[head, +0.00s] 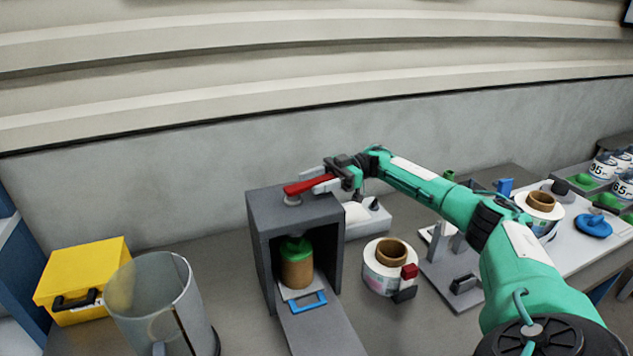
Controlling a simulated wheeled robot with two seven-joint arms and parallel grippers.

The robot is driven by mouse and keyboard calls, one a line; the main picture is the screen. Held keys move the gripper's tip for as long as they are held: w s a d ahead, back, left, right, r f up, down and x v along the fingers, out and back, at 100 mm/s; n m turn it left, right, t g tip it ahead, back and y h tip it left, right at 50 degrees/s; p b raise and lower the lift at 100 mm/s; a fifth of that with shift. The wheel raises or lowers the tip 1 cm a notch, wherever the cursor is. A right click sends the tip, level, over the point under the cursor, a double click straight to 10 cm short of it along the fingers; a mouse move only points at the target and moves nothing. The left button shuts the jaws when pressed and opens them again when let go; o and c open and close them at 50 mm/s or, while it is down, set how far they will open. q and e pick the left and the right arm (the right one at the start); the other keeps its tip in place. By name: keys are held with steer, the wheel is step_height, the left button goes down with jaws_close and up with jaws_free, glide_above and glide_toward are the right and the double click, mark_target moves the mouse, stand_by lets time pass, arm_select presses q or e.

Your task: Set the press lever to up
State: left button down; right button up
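The press (258,240) is a dark grey, open-fronted box on the table, left of centre. Its red press lever (305,186) is on top, above a small light pivot, and slants slightly upward to the right. My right gripper (321,178) is at the lever's right end, with light grey fingers on either side of it. I cannot tell whether they grip the lever or only surround it. A brown jar with a green top (297,265) stands inside the press. My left gripper is not in view.
A blue-handled plate (308,302) lies at the press opening. A label reel (378,276) stands to the right. A clear cylinder (155,300) and yellow box (85,277) stand left. More reels and trays fill the right side. A wall runs behind.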

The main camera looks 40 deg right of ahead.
steer(key=shift+s+d+f+b, duration=0.15)
steer(key=shift+d+b, duration=0.2)
steer(key=shift+d, duration=0.25)
steer(key=s+d+b, duration=0.1)
steer(key=d+b, duration=0.4)
steer(key=d, duration=0.7)
steer(key=shift+s+d, duration=0.25)
